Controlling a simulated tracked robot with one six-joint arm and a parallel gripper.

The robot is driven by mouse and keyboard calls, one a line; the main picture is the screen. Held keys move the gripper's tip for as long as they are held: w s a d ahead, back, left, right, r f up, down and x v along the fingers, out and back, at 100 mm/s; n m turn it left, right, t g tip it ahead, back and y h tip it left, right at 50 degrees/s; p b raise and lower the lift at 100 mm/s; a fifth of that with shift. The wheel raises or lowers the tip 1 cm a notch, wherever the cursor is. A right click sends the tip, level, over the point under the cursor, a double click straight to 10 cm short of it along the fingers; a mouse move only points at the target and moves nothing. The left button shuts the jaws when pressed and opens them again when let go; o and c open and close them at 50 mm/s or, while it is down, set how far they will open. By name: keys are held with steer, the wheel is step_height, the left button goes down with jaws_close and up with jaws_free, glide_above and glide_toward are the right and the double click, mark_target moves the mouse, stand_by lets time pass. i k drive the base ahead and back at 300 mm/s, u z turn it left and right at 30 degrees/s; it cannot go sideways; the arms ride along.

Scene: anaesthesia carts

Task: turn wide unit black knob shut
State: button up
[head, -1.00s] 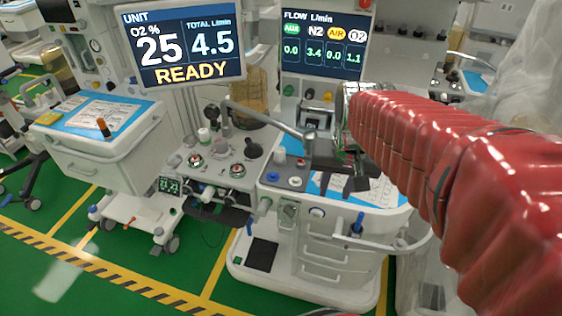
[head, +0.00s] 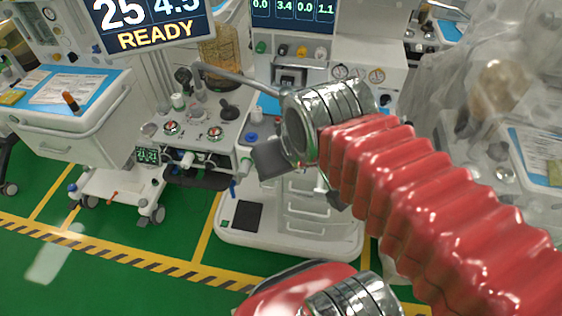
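A wide white unit (head: 345,75) stands in the middle of the head view under the flow display (head: 292,10). A row of small knobs sits below that display. A dark knob (head: 283,50) shows between a green one and a yellow one, too small to make out how it is turned. A larger black knob (head: 229,110) stands on the grey shelf to the left. My gripper (head: 270,157) shows as a dark grey piece in front of the unit's worktop, below the knob row and apart from it. My silver wrist covers much of it, so its opening is hidden.
A metal arm (head: 238,80) reaches across toward my wrist. A white cart (head: 75,140) stands at the left. A plastic-covered machine (head: 495,110) stands at the right. Green floor with a striped line (head: 130,262) is clear in front.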

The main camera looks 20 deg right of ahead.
mark_target(283, 49)
steer(key=k, duration=1)
steer(key=z, duration=0.85)
steer(key=i, duration=0.5)
steer(key=u, duration=0.2)
